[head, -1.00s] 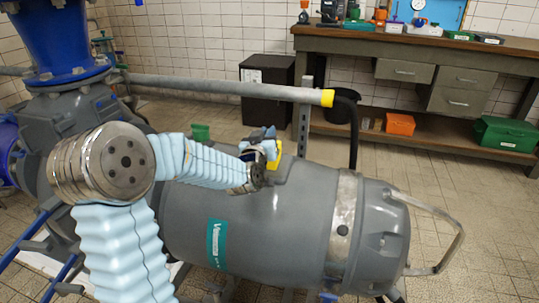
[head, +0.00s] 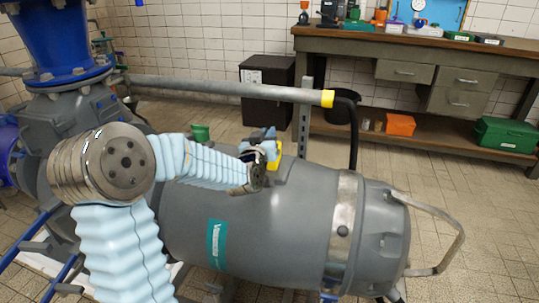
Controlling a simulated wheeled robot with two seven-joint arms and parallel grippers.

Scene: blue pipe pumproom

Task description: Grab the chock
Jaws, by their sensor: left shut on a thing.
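The chock is a small yellow block (head: 274,155) on top of the big grey motor housing (head: 290,210), in the middle of the head view. My left gripper (head: 268,146) reaches it from the left along the top of the housing. It is shut on the yellow chock. The wrist and fingers hide part of the chock, and I cannot tell whether it still touches the housing. My right gripper does not show.
A curved metal handle (head: 462,232) sticks out at the housing's right end. A grey pipe (head: 220,88) with a yellow band runs behind. A workbench (head: 440,52) with tools stands at the back right. Tiled floor is free at right.

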